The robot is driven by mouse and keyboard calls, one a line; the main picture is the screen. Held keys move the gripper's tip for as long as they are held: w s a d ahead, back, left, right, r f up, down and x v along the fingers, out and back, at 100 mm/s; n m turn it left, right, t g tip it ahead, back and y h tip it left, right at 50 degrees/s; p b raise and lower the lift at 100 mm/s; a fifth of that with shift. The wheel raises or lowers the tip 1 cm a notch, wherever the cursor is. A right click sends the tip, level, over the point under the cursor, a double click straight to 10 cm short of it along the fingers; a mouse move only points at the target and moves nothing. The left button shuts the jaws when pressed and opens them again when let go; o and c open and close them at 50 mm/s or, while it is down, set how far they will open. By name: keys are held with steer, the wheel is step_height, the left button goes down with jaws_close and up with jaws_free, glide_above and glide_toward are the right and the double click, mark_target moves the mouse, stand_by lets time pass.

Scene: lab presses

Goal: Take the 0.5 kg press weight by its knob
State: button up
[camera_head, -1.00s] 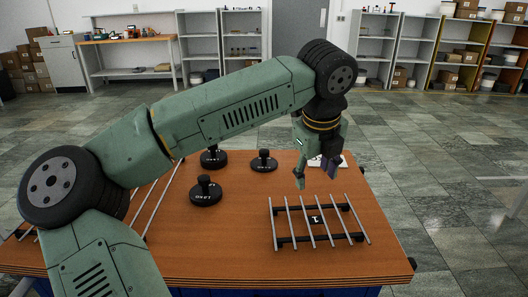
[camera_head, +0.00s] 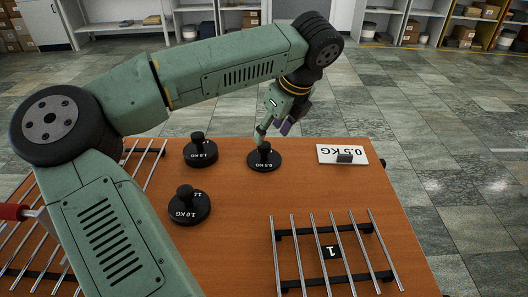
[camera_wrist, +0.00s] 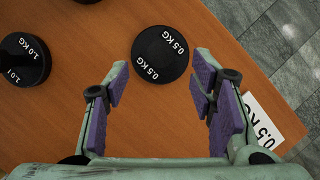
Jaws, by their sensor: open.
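The 0.5 kg press weight (camera_head: 264,160) is a black disc with an upright knob, on the wooden table. In the wrist view the same weight (camera_wrist: 160,54) lies just beyond and between my fingertips, its "0.5 KG" marks readable. My gripper (camera_head: 271,132) is over it in the head view, angled down, and one fingertip overlaps the knob in the picture. In the wrist view my gripper (camera_wrist: 163,85) is open with purple pads apart and nothing between them. I cannot tell whether a finger touches the knob.
A 1.0 kg weight (camera_head: 189,207) and a 1.5-ish marked weight (camera_head: 200,152) stand to the left. A metal rack (camera_head: 332,252) marked 1 is at the front right; another rack (camera_head: 149,170) is left.

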mark_target(264, 144)
steer(key=shift+p+x, duration=1.2)
steer(key=shift+x, duration=2.1)
steer(key=shift+c, duration=0.2)
jaws_close()
steer(key=shift+r, duration=0.1)
